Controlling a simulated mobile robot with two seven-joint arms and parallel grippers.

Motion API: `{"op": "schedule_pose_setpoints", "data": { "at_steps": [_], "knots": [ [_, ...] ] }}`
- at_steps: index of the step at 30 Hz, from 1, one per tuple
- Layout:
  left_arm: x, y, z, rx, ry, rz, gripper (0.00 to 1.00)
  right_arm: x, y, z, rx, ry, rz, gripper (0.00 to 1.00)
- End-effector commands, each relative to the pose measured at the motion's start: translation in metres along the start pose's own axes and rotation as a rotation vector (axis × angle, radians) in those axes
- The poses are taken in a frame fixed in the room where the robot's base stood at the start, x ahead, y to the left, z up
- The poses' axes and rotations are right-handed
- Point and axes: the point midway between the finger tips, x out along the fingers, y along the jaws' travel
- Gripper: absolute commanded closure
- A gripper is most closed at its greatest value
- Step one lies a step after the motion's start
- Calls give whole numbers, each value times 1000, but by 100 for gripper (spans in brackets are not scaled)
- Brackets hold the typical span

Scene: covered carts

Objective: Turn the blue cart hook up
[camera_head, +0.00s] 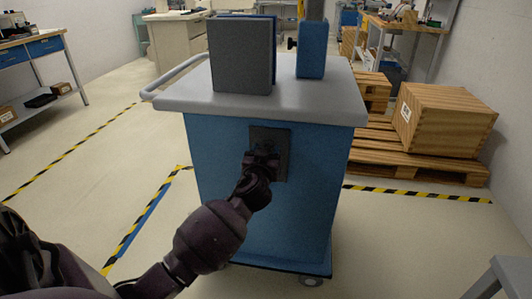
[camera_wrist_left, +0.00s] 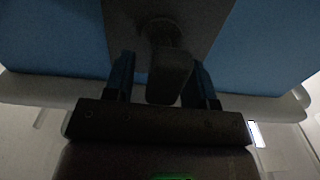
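The blue cart (camera_head: 225,150) stands in the middle of the head view, with a grey top. A dark plate (camera_head: 284,139) is on its front side, and it also shows in the left wrist view (camera_wrist_left: 205,15). The hook (camera_wrist_left: 168,75) sticks out from this plate as a dark block. My left gripper (camera_head: 262,158) is at the plate and hides the hook in the head view. In the left wrist view its fingers (camera_wrist_left: 160,72) are apart, one on each side of the hook, with a gap at the left finger. Contact at the right finger is unclear. My right gripper is not in view.
A grey box-like item (camera_head: 240,55) and a blue upright block (camera_head: 312,50) stand on the cart top. A wooden crate (camera_head: 440,120) on pallets is at the right. A workbench (camera_head: 35,48) is at the far left. The floor left of the cart is clear.

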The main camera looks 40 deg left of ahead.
Motion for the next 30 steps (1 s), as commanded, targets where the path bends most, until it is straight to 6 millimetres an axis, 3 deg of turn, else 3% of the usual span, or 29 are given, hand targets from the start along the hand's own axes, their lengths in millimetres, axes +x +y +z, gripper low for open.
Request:
{"op": "schedule_pose_setpoints", "data": {
  "at_steps": [1,9,10,20,30],
  "knots": [
    [0,0,0,0,0,0,55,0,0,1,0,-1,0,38],
    [0,0,0,1,0,0,96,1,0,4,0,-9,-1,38],
    [0,0,0,1,0,0,98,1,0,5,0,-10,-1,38],
    [0,0,-1,54,0,-1,98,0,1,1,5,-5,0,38],
    [0,3,-3,296,1,-1,98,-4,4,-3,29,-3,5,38]
  ]
}}
